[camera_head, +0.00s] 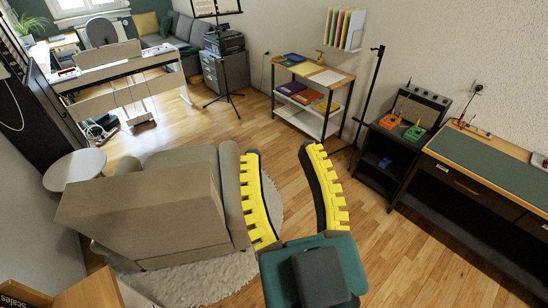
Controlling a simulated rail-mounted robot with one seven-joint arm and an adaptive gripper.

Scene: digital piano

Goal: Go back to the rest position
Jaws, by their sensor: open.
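My gripper (292,185) shows at the bottom middle of the head view. Its two dark fingers with yellow toothed pads stand wide apart, and nothing is between them but wooden floor and a bit of rug. The teal gripper body (345,262) is at the bottom edge. The digital piano (112,68) stands at the far upper left by the window, well away from my gripper.
A beige armchair (150,210) is close left of my gripper on a round rug (205,278). A shelf cart (312,95), a black stand (370,95), a low dark cabinet (385,160) and a workbench (495,165) line the right. Open floor (235,125) lies beyond the fingers.

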